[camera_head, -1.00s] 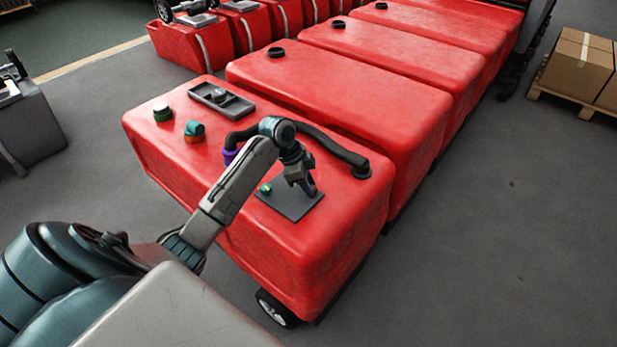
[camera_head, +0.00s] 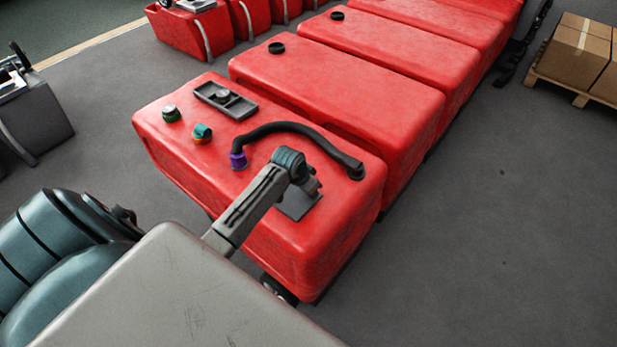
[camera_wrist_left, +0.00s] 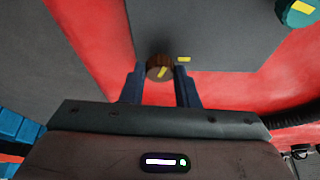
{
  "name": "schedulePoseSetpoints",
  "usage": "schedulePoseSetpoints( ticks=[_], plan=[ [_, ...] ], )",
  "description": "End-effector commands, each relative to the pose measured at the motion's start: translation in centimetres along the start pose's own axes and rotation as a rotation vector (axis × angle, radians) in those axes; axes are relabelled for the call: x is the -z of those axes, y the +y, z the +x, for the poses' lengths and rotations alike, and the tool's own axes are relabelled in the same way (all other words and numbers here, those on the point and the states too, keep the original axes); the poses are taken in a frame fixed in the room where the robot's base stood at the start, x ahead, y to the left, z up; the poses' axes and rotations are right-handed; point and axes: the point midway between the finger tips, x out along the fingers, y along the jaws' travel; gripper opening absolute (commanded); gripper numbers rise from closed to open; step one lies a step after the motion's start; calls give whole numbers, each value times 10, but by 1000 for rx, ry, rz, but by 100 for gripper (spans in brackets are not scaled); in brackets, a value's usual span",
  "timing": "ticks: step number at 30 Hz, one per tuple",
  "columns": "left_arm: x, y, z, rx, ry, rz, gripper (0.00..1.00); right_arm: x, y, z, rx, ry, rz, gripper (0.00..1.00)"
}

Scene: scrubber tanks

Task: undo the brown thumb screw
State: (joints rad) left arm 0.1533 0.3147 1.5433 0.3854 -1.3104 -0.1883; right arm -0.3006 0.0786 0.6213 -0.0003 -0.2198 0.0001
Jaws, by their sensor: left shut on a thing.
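My left gripper (camera_wrist_left: 159,82) is shut on the screw, with one dark finger on each side. In the head view the plate (camera_head: 297,205) shows partly beneath my left wrist. The screw and my fingertips are hidden there by my arm. A yellow mark lies on the plate just right of the screw. My right gripper is in neither view.
The red tank (camera_head: 270,235) carries a black hose (camera_head: 300,128) with a purple collar (camera_head: 238,160), a teal knob (camera_head: 202,131), a green-black cap (camera_head: 171,114) and a grey tray (camera_head: 226,101). More red tanks stand behind. Boxes (camera_head: 577,50) sit on a pallet at right. The right floor is clear.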

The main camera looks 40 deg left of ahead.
Motion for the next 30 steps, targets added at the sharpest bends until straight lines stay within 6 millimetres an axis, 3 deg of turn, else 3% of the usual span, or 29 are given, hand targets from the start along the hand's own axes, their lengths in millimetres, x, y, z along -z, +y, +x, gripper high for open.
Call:
schedulePoseSetpoints(
  ticks=[1, 12, 30],
  plan=[
    [1, 3, -5, 13, -4, -42, 5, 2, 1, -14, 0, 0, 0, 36],
    [1, 6, -3, 149, -6, -366, 5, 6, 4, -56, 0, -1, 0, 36],
    [2, 10, 2, 369, -8, -891, 5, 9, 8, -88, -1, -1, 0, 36]
  ],
)
